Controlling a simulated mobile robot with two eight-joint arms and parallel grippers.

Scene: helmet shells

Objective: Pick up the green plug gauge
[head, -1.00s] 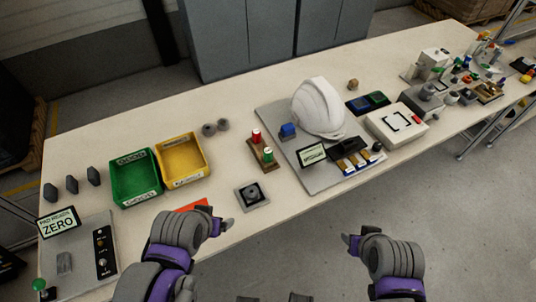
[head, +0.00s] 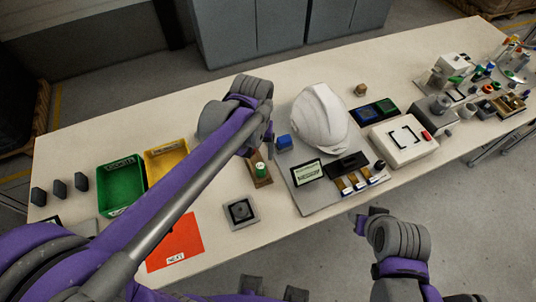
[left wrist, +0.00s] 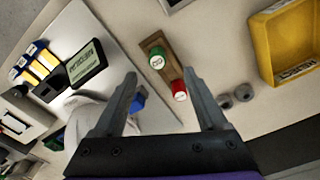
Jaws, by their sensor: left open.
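The green plug gauge (head: 262,168) stands upright in a brown wooden holder (head: 262,181) on the table, left of the helmet plate in the head view. In the left wrist view the green gauge (left wrist: 156,59) shows from above, with the red plug gauge (left wrist: 180,90) beside it in the same holder. My left gripper (left wrist: 168,82) is open and empty above the holder, and its fingers point toward the gauges without touching them. In the head view my left arm hides the red gauge. My right gripper (head: 368,219) is in front of the table's edge; its jaw state is unclear.
A white helmet (head: 320,118) and a blue block (head: 284,142) are on a grey plate right of the holder. A square grey fixture (head: 240,212) lies in front. Green (head: 121,187) and yellow (head: 165,157) bins stand to the left, near an orange sheet (head: 178,240).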

